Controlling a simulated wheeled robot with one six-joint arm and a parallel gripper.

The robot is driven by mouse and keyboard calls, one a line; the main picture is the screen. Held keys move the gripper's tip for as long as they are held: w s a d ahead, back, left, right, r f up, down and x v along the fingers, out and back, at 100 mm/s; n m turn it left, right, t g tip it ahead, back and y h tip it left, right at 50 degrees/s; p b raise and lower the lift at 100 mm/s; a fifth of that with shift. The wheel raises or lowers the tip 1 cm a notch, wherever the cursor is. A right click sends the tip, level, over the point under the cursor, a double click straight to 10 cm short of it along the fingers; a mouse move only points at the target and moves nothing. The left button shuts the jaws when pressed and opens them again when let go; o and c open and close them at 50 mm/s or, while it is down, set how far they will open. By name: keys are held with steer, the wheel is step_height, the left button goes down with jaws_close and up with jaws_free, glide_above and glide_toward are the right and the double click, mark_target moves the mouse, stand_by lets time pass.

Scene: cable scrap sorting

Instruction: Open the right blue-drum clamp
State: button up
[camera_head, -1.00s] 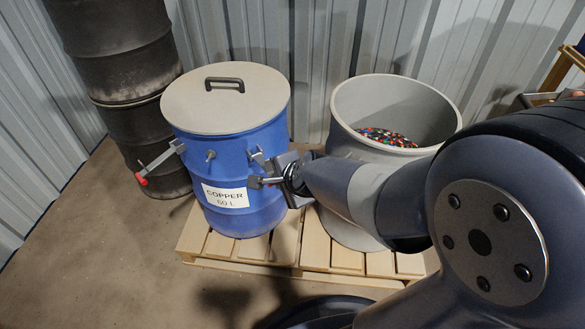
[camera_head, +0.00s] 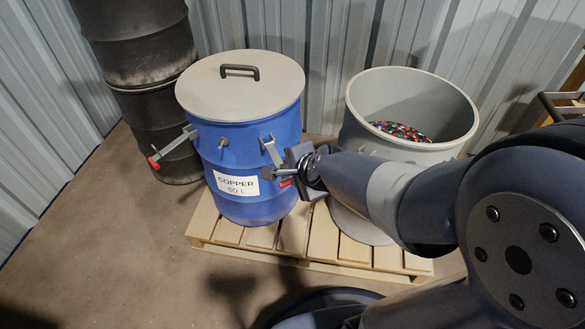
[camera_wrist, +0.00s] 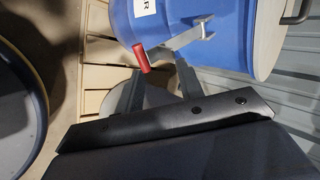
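The blue drum (camera_head: 225,150), labelled COPPER, stands upright with a grey lid (camera_head: 240,85) on top. Its right clamp (camera_head: 270,152) is a metal bracket and lever on the drum's right side, with a red grip (camera_head: 287,183) partly behind my gripper (camera_head: 274,175). In the wrist view the right clamp's lever (camera_wrist: 185,40) stands out from the drum wall and ends in the red grip (camera_wrist: 141,58). My gripper (camera_wrist: 158,68) is open there, its fingers apart, with the red grip by the fingertips, nearer the left finger. I cannot tell whether they touch.
A left clamp (camera_head: 172,146) with a red tip sticks out from the drum's left side. A grey drum (camera_head: 400,155) holding coloured scrap stands close on the right, behind my arm. Both stand on a wooden pallet (camera_head: 265,240). Black drums (camera_head: 150,125) are stacked at the left.

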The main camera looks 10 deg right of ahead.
steer(key=p+v, duration=0.5)
steer(key=v, duration=0.4)
steer(key=shift+s+r, duration=0.2)
steer(key=b+x, duration=0.1)
steer(key=x, duration=0.2)
steer(key=b+x, duration=0.2)
steer(key=x, duration=0.1)
steer(key=w+r+b+x, duration=0.1)
steer(key=b+x, duration=0.1)
steer(key=x, duration=0.2)
steer(key=shift+a+f, duration=0.1)
steer(key=shift+f, duration=0.1)
